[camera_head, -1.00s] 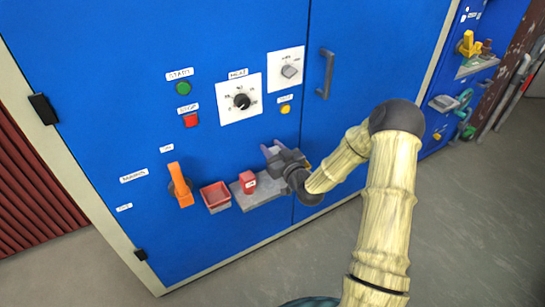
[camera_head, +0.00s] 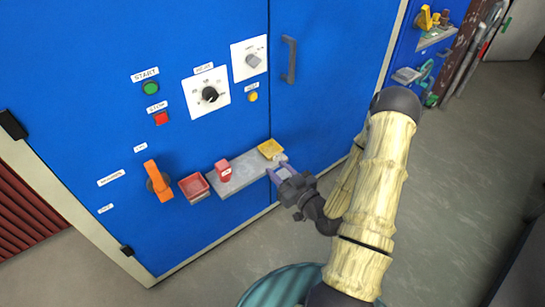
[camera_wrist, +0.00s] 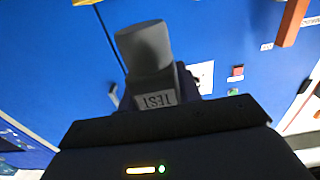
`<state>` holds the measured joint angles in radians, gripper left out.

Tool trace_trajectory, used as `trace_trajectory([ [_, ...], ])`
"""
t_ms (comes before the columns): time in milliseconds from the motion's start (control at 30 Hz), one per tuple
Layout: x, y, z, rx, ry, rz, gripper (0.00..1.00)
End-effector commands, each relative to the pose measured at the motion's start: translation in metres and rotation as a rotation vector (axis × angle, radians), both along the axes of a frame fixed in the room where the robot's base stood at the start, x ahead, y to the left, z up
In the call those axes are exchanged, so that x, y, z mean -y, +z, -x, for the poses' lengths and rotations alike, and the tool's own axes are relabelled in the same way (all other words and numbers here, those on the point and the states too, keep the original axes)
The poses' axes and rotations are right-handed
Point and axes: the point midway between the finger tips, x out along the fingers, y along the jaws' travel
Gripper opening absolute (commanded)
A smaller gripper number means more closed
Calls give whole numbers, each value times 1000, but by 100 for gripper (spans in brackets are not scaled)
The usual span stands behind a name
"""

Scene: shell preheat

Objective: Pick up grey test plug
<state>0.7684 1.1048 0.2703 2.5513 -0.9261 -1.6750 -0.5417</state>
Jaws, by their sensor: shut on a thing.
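The grey test plug (camera_wrist: 146,46) is in my gripper (camera_head: 281,170). In the wrist view it sticks out past the jaws, with a rounded grey end and a lower block marked TEST. My gripper is shut on it and held off the front edge of the grey shelf (camera_head: 240,174), near its right end. In the head view the plug is small and partly hidden by the jaws.
A yellow tray (camera_head: 270,149) and a red block (camera_head: 223,171) are on the shelf. A red bin (camera_head: 194,188) and an orange lever handle (camera_head: 158,181) are to the left. A door handle (camera_head: 289,60) sticks out above. Open floor lies right of my arm.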

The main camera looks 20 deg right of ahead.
Motion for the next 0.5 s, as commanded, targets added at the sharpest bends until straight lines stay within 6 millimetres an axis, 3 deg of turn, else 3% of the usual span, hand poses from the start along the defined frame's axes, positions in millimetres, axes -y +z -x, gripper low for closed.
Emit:
trace_trajectory([
  [500,3,0,10,0,0,0,11],
])
